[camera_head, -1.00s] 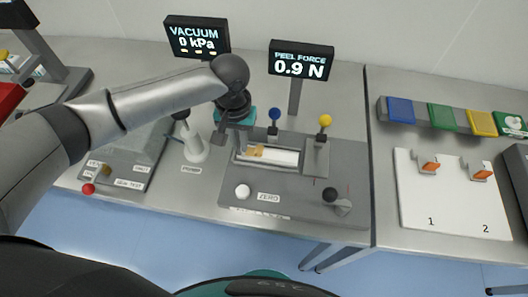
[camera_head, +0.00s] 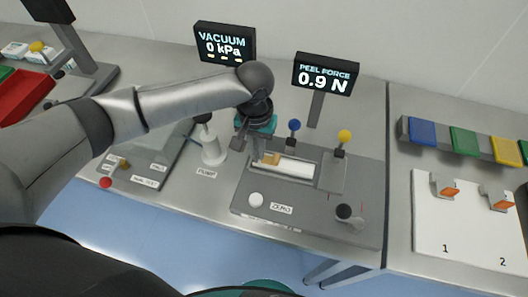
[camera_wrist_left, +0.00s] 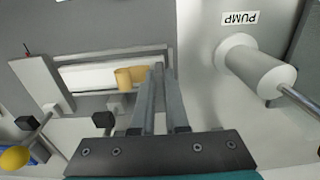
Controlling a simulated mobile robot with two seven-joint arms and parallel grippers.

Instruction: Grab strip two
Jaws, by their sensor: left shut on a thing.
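A white board (camera_head: 463,234) marked 1 and 2 lies at the right. A grey clip holding an orange piece stands by each number: strip one (camera_head: 450,191) on the left and strip two (camera_head: 504,204) at the right edge. My left gripper (camera_head: 257,152) is far to the left of them, at the peel fixture. It is shut on a tan tab (camera_head: 271,158) at the left end of a white strip in the fixture slot. The wrist view shows the tan tab (camera_wrist_left: 131,77) right beside the closed fingers (camera_wrist_left: 158,72). My right gripper is out of view.
The peel fixture (camera_head: 300,217) has blue (camera_head: 294,125) and yellow (camera_head: 344,136) knobs standing near the slot. A white pump handle (camera_head: 213,148) is left of the gripper. Two displays (camera_head: 326,74) (camera_head: 224,42) stand behind. Coloured blocks (camera_head: 463,142) line up behind the board.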

